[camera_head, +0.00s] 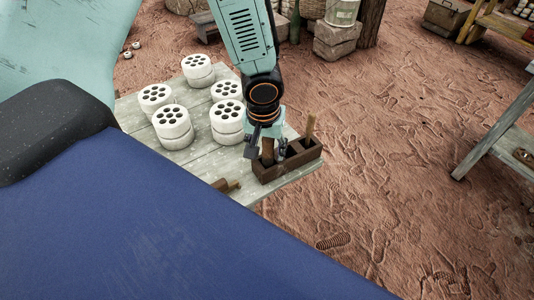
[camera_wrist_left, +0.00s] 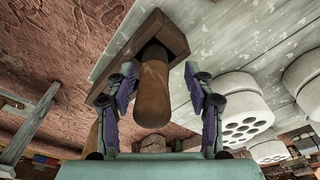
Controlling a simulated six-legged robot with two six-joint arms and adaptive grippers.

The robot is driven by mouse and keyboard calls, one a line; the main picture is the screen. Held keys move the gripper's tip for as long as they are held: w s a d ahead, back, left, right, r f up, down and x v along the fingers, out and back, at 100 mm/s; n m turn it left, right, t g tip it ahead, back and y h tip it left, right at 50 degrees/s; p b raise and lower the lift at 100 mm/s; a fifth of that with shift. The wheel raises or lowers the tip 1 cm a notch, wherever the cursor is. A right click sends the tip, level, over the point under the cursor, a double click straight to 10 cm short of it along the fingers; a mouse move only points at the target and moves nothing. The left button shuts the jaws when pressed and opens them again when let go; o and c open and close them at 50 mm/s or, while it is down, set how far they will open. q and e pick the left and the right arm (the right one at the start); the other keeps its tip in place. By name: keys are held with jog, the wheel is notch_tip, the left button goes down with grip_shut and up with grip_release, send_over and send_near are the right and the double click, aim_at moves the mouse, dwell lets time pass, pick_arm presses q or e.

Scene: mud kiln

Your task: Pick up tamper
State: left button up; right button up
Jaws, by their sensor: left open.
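A dark wooden box (camera_head: 290,160) sits at the right corner of the grey plank table and also shows at the top of the left wrist view (camera_wrist_left: 178,38). A brown wooden handle (camera_head: 268,152), which looks like the tamper's, stands up from the box; its lower part is hidden. My left gripper (camera_head: 267,145) is above the box, pointing down. In the left wrist view its open fingers (camera_wrist_left: 162,112) stand on both sides of the rounded brown handle (camera_wrist_left: 152,85), not visibly closed on it. A second wooden handle (camera_head: 310,128) stands at the box's right end.
Several white cylinders with holes in their tops, one of them (camera_head: 228,120) close by, stand on the table (camera_head: 205,158) left of my gripper. A short brown wooden piece (camera_head: 226,185) lies near the front edge. Footprinted red ground (camera_head: 400,140) lies open to the right.

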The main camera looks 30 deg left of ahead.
pick_arm(q)
jog(key=shift+w+d+f, duration=0.1)
jog(key=shift+f, duration=0.25)
jog(key=shift+d+r, duration=0.2)
jog(key=shift+d, duration=0.15)
jog(key=shift+a+f, duration=0.15)
jog(key=shift+a, duration=0.2)
jog(key=c, duration=0.4)
jog(key=shift+d, duration=0.3)
jog(key=c, duration=0.5)
jog(key=shift+a, duration=0.2)
grip_shut()
